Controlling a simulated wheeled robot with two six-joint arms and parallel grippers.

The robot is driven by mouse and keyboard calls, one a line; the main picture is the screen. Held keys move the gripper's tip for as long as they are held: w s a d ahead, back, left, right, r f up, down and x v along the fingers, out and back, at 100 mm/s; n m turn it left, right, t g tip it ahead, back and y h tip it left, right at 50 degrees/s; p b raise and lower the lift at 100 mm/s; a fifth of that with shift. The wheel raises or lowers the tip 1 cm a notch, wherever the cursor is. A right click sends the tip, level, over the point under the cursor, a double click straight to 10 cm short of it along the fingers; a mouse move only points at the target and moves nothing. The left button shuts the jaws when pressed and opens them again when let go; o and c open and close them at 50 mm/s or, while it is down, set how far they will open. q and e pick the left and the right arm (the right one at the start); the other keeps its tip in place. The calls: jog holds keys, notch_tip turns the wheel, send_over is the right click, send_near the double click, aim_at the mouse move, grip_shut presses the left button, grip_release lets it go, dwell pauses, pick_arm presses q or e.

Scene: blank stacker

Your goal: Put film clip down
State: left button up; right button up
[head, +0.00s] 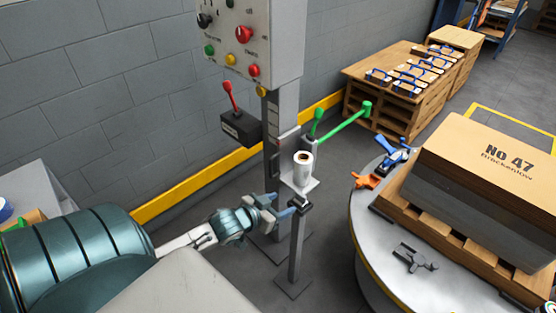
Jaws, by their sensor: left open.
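My left gripper (277,204) is open beside the top of a thin grey post (296,250). A small dark piece (301,206) sits at the post top, just right of the fingers. I cannot tell whether it is a clip or whether the fingers touch it. A white film roll (303,172) stands upright on a small plate behind the post. On the round table at right lie a blue clip-like tool (396,152), an orange one (369,180) and a dark grey one (414,258). I cannot tell which is the film clip. My right gripper is not in view.
A control box (262,35) on a column stands behind the post, with a red lever (229,95) and green levers (345,125). A large box (490,170) on a pallet fills much of the round table (365,225). Wooden crates stand at the back.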

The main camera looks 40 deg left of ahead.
pick_arm(q)
jog(key=s+d+f+g, duration=0.2)
jog(key=s+f+g, duration=0.1)
jog(key=s+f, duration=0.4)
jog(key=s+d+f+g+y, duration=0.1)
jog(key=s+d+f+g, duration=0.2)
jog(key=s+f, duration=0.4)
jog(key=s+d+f+g+y, duration=0.1)
jog(key=s+d+f+g, duration=0.2)
jog(key=f, duration=0.8)
jog(key=s+g, duration=0.2)
jog(key=s, duration=0.2)
jog(key=shift+d, duration=0.25)
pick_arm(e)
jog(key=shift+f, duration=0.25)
pick_arm(q)
jog(key=shift+w+r, duration=0.1)
jog(key=s+a+f+g+p, duration=0.1)
jog(key=s+a+f+p, duration=0.1)
jog(key=s+f+p, duration=0.4)
jog(key=s+f, duration=0.5)
jog(key=f, duration=0.4)
jog(key=shift+p, duration=0.35)
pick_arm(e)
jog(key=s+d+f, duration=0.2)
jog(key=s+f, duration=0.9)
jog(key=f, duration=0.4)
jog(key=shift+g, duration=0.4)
